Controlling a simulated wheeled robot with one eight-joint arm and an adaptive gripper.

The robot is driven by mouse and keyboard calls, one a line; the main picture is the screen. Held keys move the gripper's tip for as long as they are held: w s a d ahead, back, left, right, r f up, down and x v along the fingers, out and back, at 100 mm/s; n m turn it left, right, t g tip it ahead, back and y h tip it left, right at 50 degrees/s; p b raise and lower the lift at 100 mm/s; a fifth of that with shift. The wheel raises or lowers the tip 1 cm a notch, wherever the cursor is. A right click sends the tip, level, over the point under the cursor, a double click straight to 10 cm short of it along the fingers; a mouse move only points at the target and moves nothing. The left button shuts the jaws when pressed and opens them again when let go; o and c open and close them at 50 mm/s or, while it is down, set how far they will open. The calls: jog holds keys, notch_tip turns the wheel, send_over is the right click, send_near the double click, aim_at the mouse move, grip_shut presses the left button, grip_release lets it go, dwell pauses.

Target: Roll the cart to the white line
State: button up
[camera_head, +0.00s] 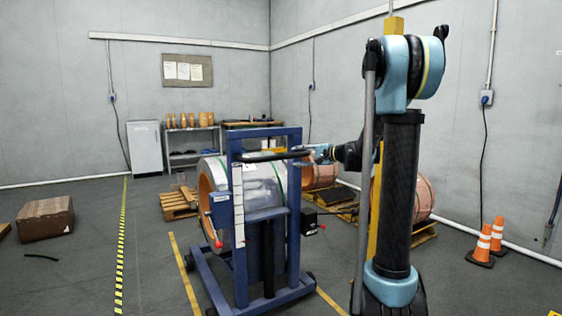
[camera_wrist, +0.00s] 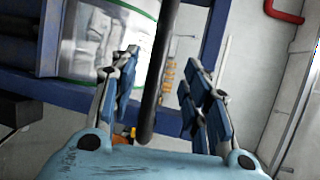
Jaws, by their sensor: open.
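The cart is a blue steel frame (camera_head: 294,200) on wheels, in the middle of the head view. It carries a large wrapped copper roll (camera_head: 263,187). A black handle bar (camera_head: 270,156) crosses the frame near its top. My gripper (camera_head: 318,152) is at the right end of this bar. In the wrist view my gripper (camera_wrist: 160,92) is open, and the black bar (camera_wrist: 158,75) runs between its spread fingers, with gaps visible on both sides. I cannot make out a white line on the open floor.
A black-and-yellow striped line (camera_head: 121,235) and a yellow line (camera_head: 184,275) mark the floor left of the cart. A brown box (camera_head: 46,219) lies further left. A wooden pallet (camera_head: 180,203) is behind the cart. Orange cones (camera_head: 482,246) stand at right. Floor at left is mostly clear.

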aim_at(284, 157)
jog(key=x, duration=1.1)
jog(key=shift+c, duration=0.3)
jog(key=shift+s+d, duration=0.1)
grip_shut()
